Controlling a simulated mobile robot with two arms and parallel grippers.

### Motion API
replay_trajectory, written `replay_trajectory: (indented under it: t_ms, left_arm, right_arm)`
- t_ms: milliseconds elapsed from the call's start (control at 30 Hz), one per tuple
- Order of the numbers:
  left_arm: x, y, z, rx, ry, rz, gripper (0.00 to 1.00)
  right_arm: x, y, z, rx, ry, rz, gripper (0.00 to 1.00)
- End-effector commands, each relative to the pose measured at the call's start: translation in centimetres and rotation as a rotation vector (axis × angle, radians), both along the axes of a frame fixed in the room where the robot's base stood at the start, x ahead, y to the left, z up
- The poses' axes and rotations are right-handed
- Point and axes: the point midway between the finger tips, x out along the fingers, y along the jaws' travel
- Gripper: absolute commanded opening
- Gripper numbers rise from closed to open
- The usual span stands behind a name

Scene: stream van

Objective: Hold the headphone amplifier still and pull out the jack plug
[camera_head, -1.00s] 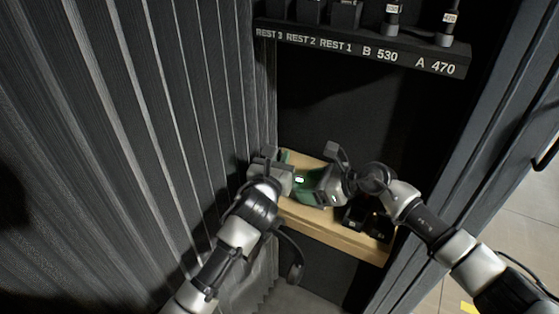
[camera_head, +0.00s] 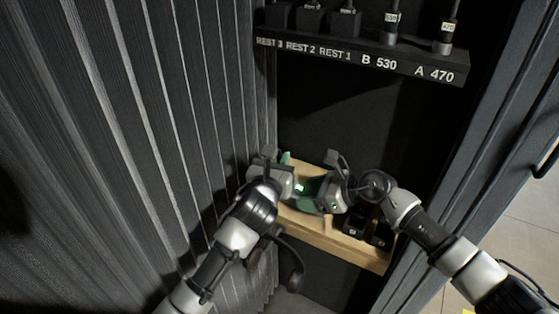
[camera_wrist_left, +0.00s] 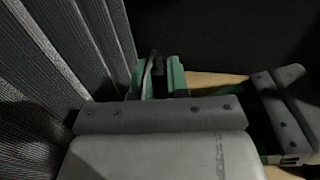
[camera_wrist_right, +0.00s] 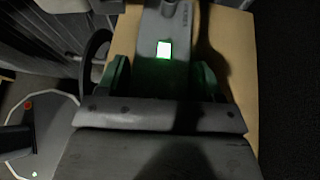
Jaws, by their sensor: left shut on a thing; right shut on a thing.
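The grippers are close together, and the plug itself cannot be made out.
The wooden shelf (camera_head: 350,252) has dark boxes (camera_head: 357,224) at its right. Above is a black rack (camera_head: 410,66) labelled REST 3 to A 470, holding dark packs. A ribbed grey curtain (camera_head: 120,130) bounds the left, a door frame (camera_head: 490,160) the right.

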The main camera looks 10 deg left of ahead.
Motion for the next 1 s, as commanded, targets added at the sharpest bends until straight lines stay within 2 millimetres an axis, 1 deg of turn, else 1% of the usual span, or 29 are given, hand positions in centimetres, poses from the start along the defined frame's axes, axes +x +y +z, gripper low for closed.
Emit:
replay_trajectory:
  t_ms: [33,267,700,967,1000]
  left_arm:
    - [0.0,0.0,-0.1,0.000,-0.001,0.000,0.00]
    - [0.0,0.0,0.3,0.000,-0.003,-0.001,0.00]
    - [0.0,0.0,2.9,0.001,-0.004,0.000,0.00]
    - [0.1,0.2,3.2,0.004,-0.006,0.002,0.00]
    - [0.1,0.2,3.3,0.005,-0.006,0.002,0.00]
  right_arm:
    - [-0.2,-0.3,-1.0,-0.014,0.010,-0.001,0.44]
    - [-0.2,-0.3,-1.0,-0.014,0.010,-0.001,0.44]
    - [-0.2,-0.2,-1.0,-0.014,0.010,-0.001,0.43]
    - [-0.2,-0.3,-0.9,-0.015,0.011,0.000,0.42]
    - [-0.2,-0.3,-0.9,-0.014,0.011,0.000,0.69]
